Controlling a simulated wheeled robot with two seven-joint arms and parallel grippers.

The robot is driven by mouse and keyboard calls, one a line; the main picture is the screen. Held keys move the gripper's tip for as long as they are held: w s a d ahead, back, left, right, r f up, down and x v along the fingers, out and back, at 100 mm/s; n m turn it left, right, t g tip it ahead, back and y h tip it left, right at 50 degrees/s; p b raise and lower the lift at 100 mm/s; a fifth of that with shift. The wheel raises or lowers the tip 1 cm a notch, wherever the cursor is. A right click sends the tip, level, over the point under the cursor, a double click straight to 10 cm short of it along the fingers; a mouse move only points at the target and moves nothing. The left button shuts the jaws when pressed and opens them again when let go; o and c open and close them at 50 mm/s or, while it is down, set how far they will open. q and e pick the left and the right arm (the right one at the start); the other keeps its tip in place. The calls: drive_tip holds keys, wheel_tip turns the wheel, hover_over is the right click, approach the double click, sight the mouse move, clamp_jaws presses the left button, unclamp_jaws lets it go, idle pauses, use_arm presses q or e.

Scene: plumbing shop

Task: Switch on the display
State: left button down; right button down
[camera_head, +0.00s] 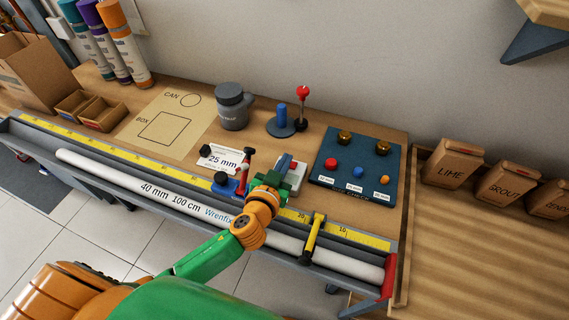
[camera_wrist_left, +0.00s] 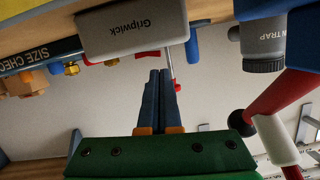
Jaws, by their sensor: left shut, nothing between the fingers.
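A dark blue board (camera_head: 340,175) stands at the right end of the bench with two brass domes at its back and red (camera_head: 331,163), blue (camera_head: 354,172) and orange (camera_head: 384,180) buttons in front. I cannot tell whether anything on it is lit. The wrist view shows its "SIZE CHECK" edge (camera_wrist_left: 40,55) at the left. My left gripper (camera_head: 284,172) is left of the board, above the bench; in the left wrist view its dark fingers (camera_wrist_left: 158,92) are shut and empty. A grey block marked "Gripwick" (camera_wrist_left: 135,28) lies beyond the fingertips. My right gripper is out of view.
A white pipe (camera_head: 130,178) runs along the front.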

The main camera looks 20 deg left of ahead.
use_arm(q)
drive_tip(key=shift+f, duration=0.45)
